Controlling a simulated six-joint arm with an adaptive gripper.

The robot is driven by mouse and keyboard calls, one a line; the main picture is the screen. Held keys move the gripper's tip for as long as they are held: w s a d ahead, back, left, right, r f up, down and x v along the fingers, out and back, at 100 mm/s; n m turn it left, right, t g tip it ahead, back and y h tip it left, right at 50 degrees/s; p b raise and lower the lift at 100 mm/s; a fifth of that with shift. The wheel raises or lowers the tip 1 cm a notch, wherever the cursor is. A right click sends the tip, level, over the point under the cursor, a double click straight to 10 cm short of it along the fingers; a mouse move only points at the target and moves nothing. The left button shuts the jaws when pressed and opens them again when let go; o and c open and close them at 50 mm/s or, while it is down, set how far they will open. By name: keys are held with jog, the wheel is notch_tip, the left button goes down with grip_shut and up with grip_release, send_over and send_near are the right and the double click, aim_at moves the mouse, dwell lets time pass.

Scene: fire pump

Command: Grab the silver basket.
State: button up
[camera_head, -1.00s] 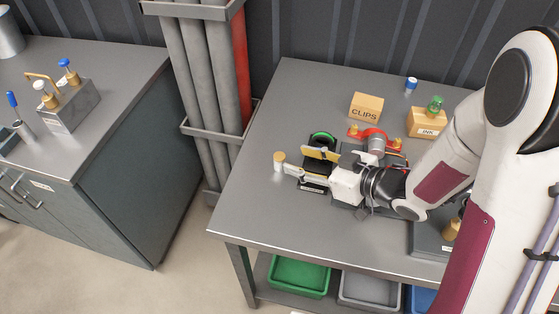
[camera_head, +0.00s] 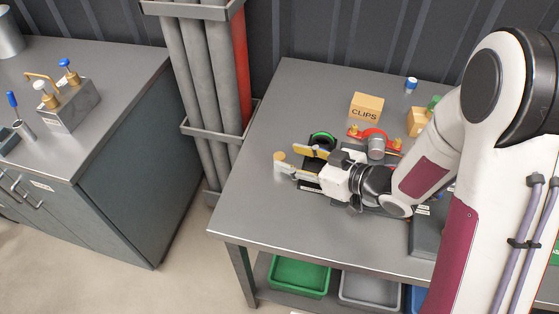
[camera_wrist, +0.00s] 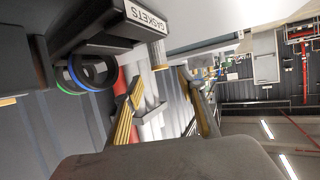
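I cannot make out a silver basket for certain in either view. A dark holder labelled GASKETS (camera_wrist: 147,17) carries black, green and blue rings (camera_wrist: 88,74); the green ring (camera_head: 322,139) also shows in the head view, behind my gripper. A short pale post with a tan top (camera_head: 279,157) stands at the table's left side; a similar pale post (camera_wrist: 158,55) shows beyond my fingertips in the wrist view. My gripper (camera_head: 294,160) is open, its yellow-padded fingers apart and nothing seen between them. The fingers (camera_wrist: 160,83) also show in the wrist view. My gripper partly hides the holder.
A red fitting with a grey cylinder (camera_head: 376,146), a CLIPS box (camera_head: 366,106) and an INK box (camera_head: 416,122) stand behind my gripper. Green (camera_head: 299,275) and grey (camera_head: 370,289) bins sit on the lower shelf. The table's front left is clear.

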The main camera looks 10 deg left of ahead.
aim_at(282, 158)
jog(key=shift+a+f, duration=0.1)
jog(key=shift+f+x, duration=0.3)
jog(key=shift+x, duration=2.05)
jog(key=shift+c, duration=0.5)
jog(key=c, duration=0.9)
